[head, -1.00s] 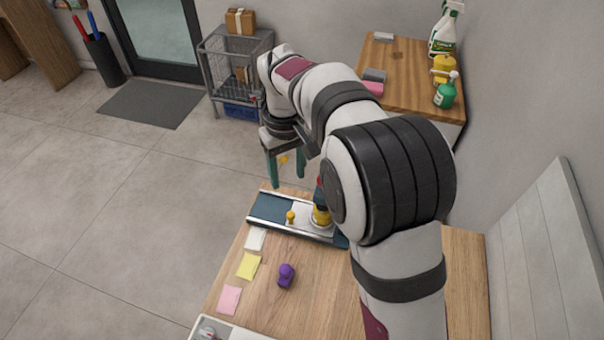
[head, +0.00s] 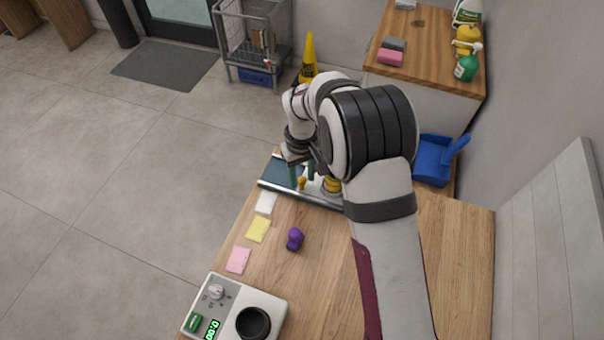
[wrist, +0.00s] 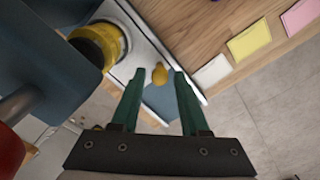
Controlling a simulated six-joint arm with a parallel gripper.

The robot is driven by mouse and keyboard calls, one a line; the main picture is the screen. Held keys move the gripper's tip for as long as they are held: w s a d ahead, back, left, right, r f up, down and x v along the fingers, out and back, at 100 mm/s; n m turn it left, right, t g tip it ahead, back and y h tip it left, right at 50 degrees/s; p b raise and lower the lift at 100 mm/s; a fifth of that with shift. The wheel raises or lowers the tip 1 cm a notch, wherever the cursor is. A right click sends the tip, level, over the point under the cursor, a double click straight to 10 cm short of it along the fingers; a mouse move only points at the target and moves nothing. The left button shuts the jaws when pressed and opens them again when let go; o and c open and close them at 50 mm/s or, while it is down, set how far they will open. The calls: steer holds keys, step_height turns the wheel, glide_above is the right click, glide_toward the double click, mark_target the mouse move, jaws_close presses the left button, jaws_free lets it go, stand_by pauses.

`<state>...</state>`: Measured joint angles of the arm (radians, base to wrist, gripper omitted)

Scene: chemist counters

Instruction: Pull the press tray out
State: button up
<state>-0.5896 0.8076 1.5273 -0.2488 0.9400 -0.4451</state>
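The press tray (wrist: 136,54) is a pale plate in the wrist view, with a small yellow knob (wrist: 160,74) at its outer end. The knob also shows in the head view (head: 302,183). The tray lies on a blue-grey base (wrist: 162,101) with metal rails. A yellow round part (wrist: 103,45) stands on the tray beside the dark blue press body (wrist: 45,50). My gripper (wrist: 159,73) is open, with its green fingers apart on either side of the knob in the wrist view. I cannot tell whether the fingertips are level with the knob. My arm hides most of the press in the head view.
White, yellow (head: 258,229) and pink notes lie along the counter's left edge. A purple object (head: 295,239) stands near them. A scale-like device (head: 235,308) sits at the front. Left of the counter is open floor. A blue dustpan (head: 436,160) is at the right.

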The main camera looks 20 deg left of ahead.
jaws_close()
steer(key=shift+a, duration=0.1)
stand_by(1.1)
